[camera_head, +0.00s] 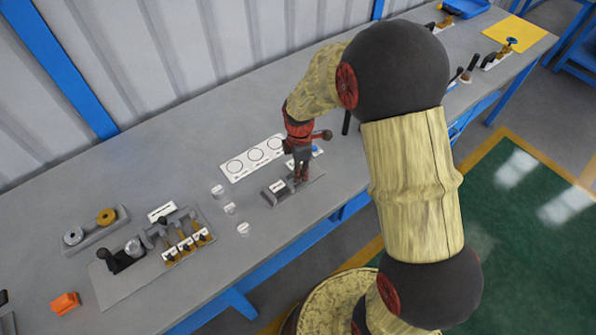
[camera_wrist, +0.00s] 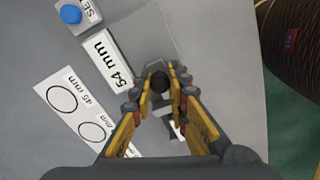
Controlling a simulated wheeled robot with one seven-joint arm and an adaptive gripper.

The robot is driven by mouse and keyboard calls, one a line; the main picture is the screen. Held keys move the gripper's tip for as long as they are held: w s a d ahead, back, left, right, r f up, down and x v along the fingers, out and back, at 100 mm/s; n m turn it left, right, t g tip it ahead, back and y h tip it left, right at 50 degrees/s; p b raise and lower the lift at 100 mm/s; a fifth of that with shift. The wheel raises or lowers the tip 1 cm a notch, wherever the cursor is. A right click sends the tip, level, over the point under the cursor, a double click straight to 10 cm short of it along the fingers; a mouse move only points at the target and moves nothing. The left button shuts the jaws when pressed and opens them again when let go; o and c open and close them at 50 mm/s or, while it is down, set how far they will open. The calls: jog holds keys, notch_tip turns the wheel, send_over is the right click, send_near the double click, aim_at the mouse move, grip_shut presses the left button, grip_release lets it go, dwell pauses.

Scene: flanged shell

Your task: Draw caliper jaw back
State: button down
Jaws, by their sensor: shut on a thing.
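The caliper fixture (camera_head: 272,196) is a low grey block with a white label on the workbench, under my arm in the head view. My gripper (camera_head: 301,178) points down at its right end. In the wrist view my gripper (camera_wrist: 160,90) is shut on a round dark knob (camera_wrist: 159,82), seen end-on between the fingertips. I take this knob to be the caliper jaw's handle. The jaw itself is mostly hidden by the fingers. A "54 mm" label (camera_wrist: 106,62) lies beside the fingertips, and a blue button (camera_wrist: 71,14) sits beyond it.
A white card with circles (camera_head: 253,158) lies behind the fixture; it also shows in the wrist view (camera_wrist: 78,108). A rack with brass parts (camera_head: 187,243) and an orange block (camera_head: 65,303) stand farther left.

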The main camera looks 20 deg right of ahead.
jog(key=shift+w+d, duration=0.2)
jog(key=shift+d, duration=0.2)
jog(key=c, duration=1.7)
grip_release()
jog(key=shift+d, duration=0.1)
notch_tip(320, 180, up, 12)
